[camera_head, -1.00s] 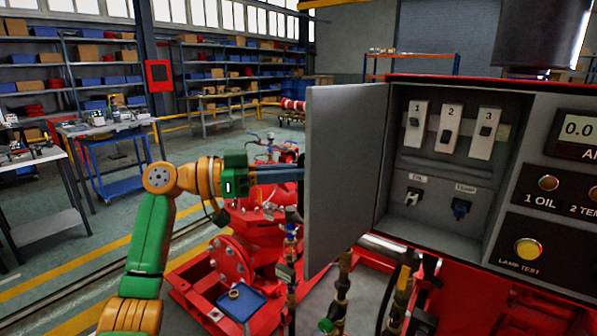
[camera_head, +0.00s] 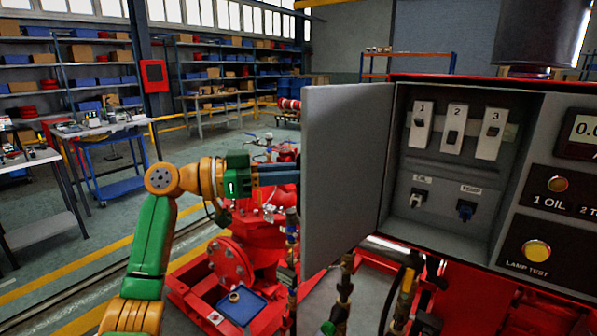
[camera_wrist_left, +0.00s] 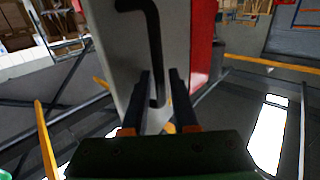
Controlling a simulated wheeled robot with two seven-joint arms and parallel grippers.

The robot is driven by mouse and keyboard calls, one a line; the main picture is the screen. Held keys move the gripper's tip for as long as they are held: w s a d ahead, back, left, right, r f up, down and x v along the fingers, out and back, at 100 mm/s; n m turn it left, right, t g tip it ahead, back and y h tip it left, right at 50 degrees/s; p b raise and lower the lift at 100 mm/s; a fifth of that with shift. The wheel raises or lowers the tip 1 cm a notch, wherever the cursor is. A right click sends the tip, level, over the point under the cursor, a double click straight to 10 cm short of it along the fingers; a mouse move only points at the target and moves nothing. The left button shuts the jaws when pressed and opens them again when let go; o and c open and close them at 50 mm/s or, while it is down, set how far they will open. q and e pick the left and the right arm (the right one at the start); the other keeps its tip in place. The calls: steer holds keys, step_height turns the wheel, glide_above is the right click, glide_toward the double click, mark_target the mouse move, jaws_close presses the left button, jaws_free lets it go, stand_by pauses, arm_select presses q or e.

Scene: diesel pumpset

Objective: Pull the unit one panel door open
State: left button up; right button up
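The unit one panel door (camera_head: 345,170) is a grey metal door. It stands swung out wide to the left of its box (camera_head: 455,185), whose inside is exposed. My left gripper comes in from the left behind the door, and its fingertips are hidden there in the head view. In the left wrist view a black bar handle (camera_wrist_left: 153,45) stands on the door's pale outer face (camera_wrist_left: 125,60). My right gripper is not in view.
Inside the box are switches numbered 1 to 3 (camera_head: 453,128) and two lower connectors. A lamp panel (camera_head: 540,245) is to the right. Red pump machinery and pipes (camera_head: 232,260) stand below and behind the door. Open floor lies to the left, before benches and shelves.

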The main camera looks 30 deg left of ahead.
arm_select(q)
steer(key=b+v, duration=0.2)
steer(key=v, duration=0.5)
